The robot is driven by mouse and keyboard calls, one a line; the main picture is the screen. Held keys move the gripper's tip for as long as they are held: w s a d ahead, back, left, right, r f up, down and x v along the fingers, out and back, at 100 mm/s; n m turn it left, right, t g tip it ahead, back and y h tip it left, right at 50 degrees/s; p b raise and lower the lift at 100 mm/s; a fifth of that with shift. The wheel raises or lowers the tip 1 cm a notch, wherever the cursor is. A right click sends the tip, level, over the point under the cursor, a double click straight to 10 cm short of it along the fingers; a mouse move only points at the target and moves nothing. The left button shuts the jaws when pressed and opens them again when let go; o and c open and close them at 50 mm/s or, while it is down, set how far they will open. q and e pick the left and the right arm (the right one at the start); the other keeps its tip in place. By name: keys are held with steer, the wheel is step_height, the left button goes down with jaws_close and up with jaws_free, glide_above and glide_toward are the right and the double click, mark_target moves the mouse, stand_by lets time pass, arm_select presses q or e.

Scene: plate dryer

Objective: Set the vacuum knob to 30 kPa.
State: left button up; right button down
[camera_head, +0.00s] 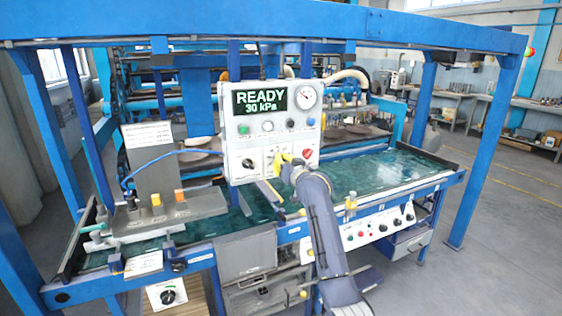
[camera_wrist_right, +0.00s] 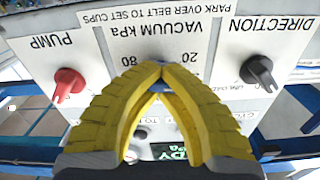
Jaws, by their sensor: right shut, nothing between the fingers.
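The white control panel (camera_head: 231,140) faces me, and its display (camera_head: 262,101) reads READY and 30 kPa. My right gripper (camera_head: 281,159) is shut with its yellow fingertips at the lower middle of the panel. In the right wrist view the shut fingertips (camera_wrist_right: 159,73) cover the middle of the VACUUM kPa dial, between the marks 80 and 20. My left gripper is not in view.
The red PUMP knob (camera_wrist_right: 68,84) and black DIRECTION knob (camera_wrist_right: 258,72) flank the fingers closely. A round gauge (camera_head: 306,96) sits at the panel's upper right. The green belt (camera_head: 375,174) runs below and behind the panel. Blue frame posts (camera_head: 483,150) stand around the machine.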

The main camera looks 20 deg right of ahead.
steer(key=c, duration=2.1)
jaws_free()
steer(key=shift+a+f, duration=0.15)
steer(key=shift+f, duration=0.5)
steer(key=o, duration=0.8)
steer(key=shift+o, duration=1.1)
steer(key=shift+w, duration=0.15)
steer(key=shift+o, duration=1)
steer(key=shift+r, duration=0.3)
steer(key=s+d, duration=0.2)
steer(key=s, duration=1)
steer(key=shift+a, duration=0.1)
